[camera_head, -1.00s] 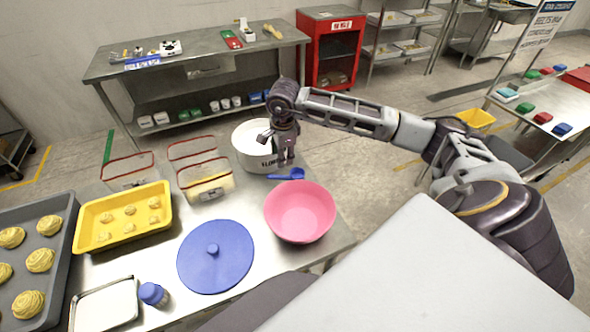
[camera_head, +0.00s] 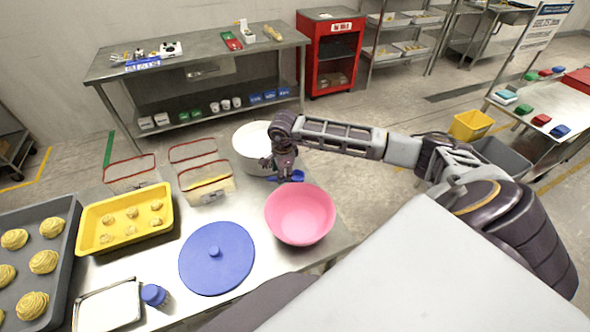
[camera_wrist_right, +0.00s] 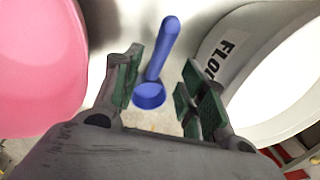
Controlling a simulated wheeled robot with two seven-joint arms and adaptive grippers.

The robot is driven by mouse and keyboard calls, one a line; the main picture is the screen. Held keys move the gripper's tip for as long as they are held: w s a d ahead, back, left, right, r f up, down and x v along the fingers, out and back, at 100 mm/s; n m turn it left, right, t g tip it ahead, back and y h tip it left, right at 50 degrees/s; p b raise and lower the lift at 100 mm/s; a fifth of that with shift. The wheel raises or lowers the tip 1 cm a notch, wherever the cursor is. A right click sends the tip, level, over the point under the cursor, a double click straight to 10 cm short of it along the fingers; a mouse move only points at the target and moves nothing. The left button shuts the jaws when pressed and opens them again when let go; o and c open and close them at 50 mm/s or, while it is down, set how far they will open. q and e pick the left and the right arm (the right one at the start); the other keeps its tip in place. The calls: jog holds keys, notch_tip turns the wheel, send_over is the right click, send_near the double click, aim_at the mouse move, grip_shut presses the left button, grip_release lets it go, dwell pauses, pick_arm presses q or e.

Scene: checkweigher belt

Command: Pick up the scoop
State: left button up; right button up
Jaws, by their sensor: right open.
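The blue scoop (camera_wrist_right: 153,88) lies on the metal table between the pink bowl (camera_wrist_right: 40,65) and the white flour tub (camera_wrist_right: 225,65). In the head view the scoop (camera_head: 296,176) is partly hidden behind my right gripper (camera_head: 279,174). In the right wrist view my right gripper (camera_wrist_right: 160,92) is open, with the scoop's round cup and part of its handle showing between its green-padded fingers. The handle points away from the gripper. I cannot tell how high the fingers are above the scoop. My left gripper is not in view.
The pink bowl (camera_head: 300,214) stands just in front of the scoop, and the flour tub (camera_head: 250,148) just behind. A blue lid (camera_head: 216,257), a yellow tray (camera_head: 124,218) and clear red-rimmed bins (camera_head: 207,184) take up the table's left side.

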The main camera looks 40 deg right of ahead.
jog(key=shift+f, duration=0.1)
dwell(0.3)
jog(key=shift+d+f+p, duration=0.1)
jog(key=shift+f+p, duration=0.4)
jog(key=shift+f, duration=0.4)
jog(key=shift+w+d+f+p, duration=0.15)
jog(key=shift+f+p, duration=0.2)
jog(key=shift+f, duration=1.25)
grip_shut()
